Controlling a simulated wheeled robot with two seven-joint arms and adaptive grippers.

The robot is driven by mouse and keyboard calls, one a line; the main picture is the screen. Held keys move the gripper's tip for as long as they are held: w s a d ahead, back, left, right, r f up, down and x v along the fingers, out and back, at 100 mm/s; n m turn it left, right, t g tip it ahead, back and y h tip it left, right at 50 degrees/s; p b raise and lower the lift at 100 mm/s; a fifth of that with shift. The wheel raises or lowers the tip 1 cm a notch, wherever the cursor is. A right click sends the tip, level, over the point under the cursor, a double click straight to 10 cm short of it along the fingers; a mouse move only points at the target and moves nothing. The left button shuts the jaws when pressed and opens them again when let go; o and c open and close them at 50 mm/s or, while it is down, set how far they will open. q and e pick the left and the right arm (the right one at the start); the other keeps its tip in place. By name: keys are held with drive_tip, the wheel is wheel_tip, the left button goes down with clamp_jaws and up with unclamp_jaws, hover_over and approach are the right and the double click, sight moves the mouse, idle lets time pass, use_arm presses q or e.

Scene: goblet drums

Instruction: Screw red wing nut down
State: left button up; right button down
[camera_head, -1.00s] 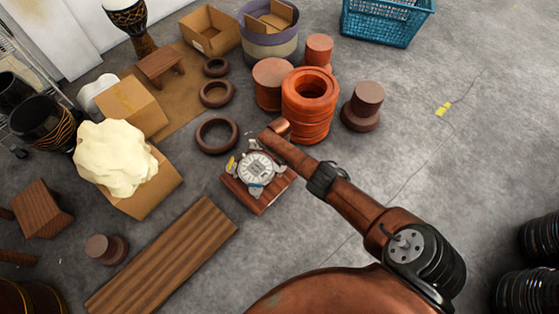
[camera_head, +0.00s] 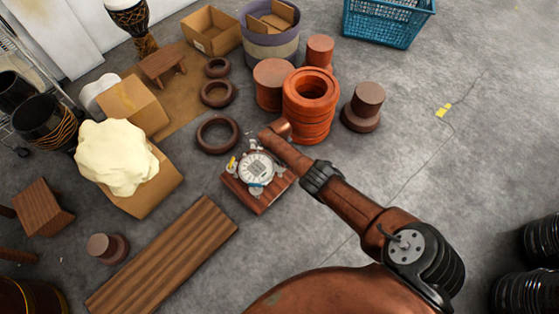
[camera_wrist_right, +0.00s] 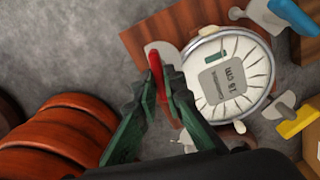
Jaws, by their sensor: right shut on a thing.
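The red wing nut (camera_wrist_right: 157,78) is between the green fingertips of my right gripper (camera_wrist_right: 156,74) in the right wrist view. It sits over a metal tab beside a round white dial (camera_wrist_right: 228,82) marked "18 cm". The dial is set on a brown wooden block (camera_head: 262,201). A blue wing nut (camera_wrist_right: 293,17) and a yellow wing nut (camera_wrist_right: 300,118) stand around the dial's rim. In the head view my right arm reaches over the block's right side, and the red wing nut and fingertips are hidden there. My left gripper is not in view.
Orange stacked rings (camera_head: 311,104) and a brown cylinder (camera_head: 272,82) stand just behind the block. A dark ring (camera_head: 217,134) lies to its back left. A wooden plank (camera_head: 165,255) lies at front left. The grey floor at right is mostly clear.

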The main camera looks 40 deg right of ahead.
drive_tip(key=shift+s+f, duration=0.1)
drive_tip(key=shift+s, duration=0.05)
drive_tip(key=c, duration=2.3)
unclamp_jaws()
drive_tip(key=shift+o, duration=1.4)
drive_tip(key=shift+w+a+r, duration=0.1)
drive_tip(key=shift+w+r, duration=0.1)
drive_tip(key=shift+r, duration=0.4)
wheel_tip(320, 180, up, 11)
drive_tip(key=shift+s, duration=0.1)
